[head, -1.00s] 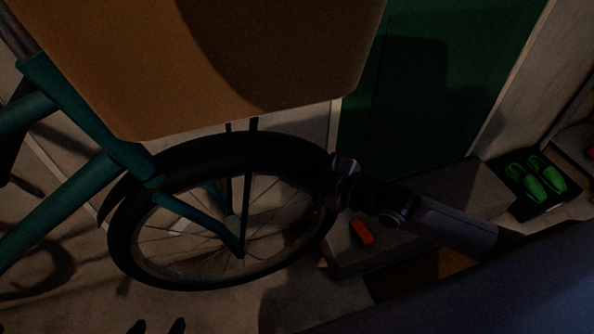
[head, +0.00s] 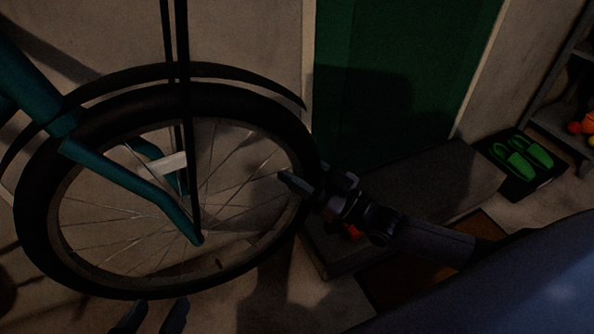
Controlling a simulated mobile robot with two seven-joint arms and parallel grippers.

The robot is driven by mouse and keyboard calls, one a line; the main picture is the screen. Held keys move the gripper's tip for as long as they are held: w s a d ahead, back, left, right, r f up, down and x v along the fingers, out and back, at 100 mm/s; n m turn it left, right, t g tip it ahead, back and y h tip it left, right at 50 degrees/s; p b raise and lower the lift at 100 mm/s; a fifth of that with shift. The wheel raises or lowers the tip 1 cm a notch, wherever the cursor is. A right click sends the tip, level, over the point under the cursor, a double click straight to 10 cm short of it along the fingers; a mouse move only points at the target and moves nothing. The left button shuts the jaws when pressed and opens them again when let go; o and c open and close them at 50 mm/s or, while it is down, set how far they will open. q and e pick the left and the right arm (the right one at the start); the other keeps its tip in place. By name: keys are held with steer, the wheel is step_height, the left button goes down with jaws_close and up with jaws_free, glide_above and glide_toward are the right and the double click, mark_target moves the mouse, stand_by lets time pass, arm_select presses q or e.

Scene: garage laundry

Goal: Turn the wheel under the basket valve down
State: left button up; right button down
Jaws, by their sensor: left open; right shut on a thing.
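The bicycle wheel (head: 290,135) has a black tyre and thin spokes and fills the left half of the head view. A small dark stub (head: 218,263) shows at the lower rim; I cannot tell whether it is the valve. My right gripper (head: 300,185) is at the right side of the wheel, shut on the tyre and rim, with one finger reaching over toward the spokes. The far finger is hidden. My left gripper (head: 150,315) is open and empty at the bottom edge, below the wheel. The basket is out of view.
The teal fork (head: 125,185) and a black mudguard (head: 190,70) surround the wheel. A white piece (head: 170,162) shows near the fork. A step (head: 430,185) lies before a green door (head: 400,80). Green slippers (head: 522,158) lie at right.

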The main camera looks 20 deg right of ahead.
mark_target(316, 187)
arm_select(q)
steer(key=shift+w+d+f+h+b, duration=0.15)
steer(key=shift+d+h+b, duration=0.2)
steer(key=shift+d, duration=0.2)
arm_select(e)
steer(key=shift+f+m+t, duration=0.3)
steer(key=shift+f+m, duration=0.1)
steer(key=shift+f, duration=0.3)
steer(key=c, duration=0.5)
jaws_free()
steer(key=shift+c, duration=0.2)
steer(key=p+v, duration=0.1)
steer(key=v, duration=0.4)
steer(key=shift+s+d+f, duration=0.15)
steer(key=shift+s+d, duration=0.05)
steer(key=shift+s, duration=0.1)
steer(key=shift+s+d+f, duration=0.15)
steer(key=shift+s+d, duration=0.2)
steer(key=shift+s, duration=0.1)
arm_select(q)
steer(key=shift+s+a, duration=0.2)
steer(key=shift+a, duration=0.35)
